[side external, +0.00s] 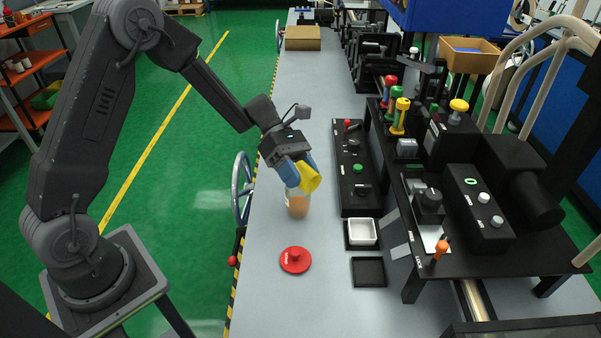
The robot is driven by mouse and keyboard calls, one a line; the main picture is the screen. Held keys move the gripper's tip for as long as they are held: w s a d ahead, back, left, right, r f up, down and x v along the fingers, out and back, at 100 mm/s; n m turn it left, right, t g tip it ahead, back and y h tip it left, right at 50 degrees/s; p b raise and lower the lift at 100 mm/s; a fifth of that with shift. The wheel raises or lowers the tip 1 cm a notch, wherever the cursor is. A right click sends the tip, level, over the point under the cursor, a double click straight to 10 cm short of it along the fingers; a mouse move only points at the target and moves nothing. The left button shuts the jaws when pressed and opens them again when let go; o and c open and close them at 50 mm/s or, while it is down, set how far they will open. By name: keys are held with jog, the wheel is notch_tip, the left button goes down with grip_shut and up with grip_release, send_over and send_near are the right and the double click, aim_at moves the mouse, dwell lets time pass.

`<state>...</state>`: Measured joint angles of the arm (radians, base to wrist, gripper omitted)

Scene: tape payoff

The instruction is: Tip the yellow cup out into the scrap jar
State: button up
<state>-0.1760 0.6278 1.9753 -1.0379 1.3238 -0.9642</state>
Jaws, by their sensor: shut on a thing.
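My gripper (295,174) has blue fingers and is shut on the yellow cup (308,178). The cup is tilted, over the top of a clear jar (297,204) that stands on the grey bench. The jar looks partly filled with something orange-brown. The cup and fingers hide the jar's mouth, and the inside of the cup does not show. A red lid (295,260) with a knob and small lettering lies on the bench in front of the jar.
A white square tray (362,232) and a black tray (368,271) lie right of the jar. A black control box (356,170) with a green button stands behind them. Machinery fills the right side. A handwheel (242,188) is at the bench's left edge.

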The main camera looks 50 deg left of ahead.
jog(key=shift+r, duration=0.15)
jog(key=shift+r, duration=2.4)
